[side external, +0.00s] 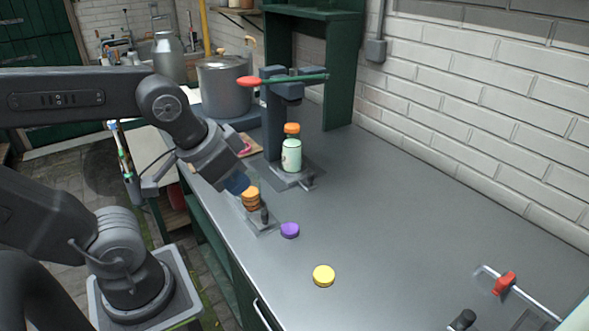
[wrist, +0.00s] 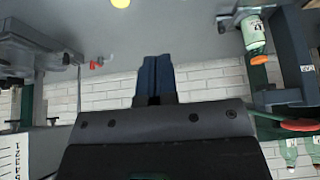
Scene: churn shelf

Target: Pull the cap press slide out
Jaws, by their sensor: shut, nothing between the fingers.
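The cap press (side external: 276,125) is a dark column with a red-knobbed lever (side external: 250,81) at its top. Its slide (side external: 305,175) is a grey plate with a small handle at the front. A pale green bottle (side external: 291,155) with an orange cap stands upright on it, below the press head. The bottle also shows inverted in the wrist view (wrist: 253,35). My gripper (side external: 237,184) is shut and empty, left of and apart from the slide, near a stack of orange caps (side external: 251,200). Its closed blue fingers show in the wrist view (wrist: 155,62).
A purple cap (side external: 290,230) and a yellow cap (side external: 324,275) lie on the grey counter (side external: 400,220). A large pot (side external: 224,88) and a milk can (side external: 168,58) stand behind. A red-handled fixture (side external: 504,283) is at the right. The counter's middle is clear.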

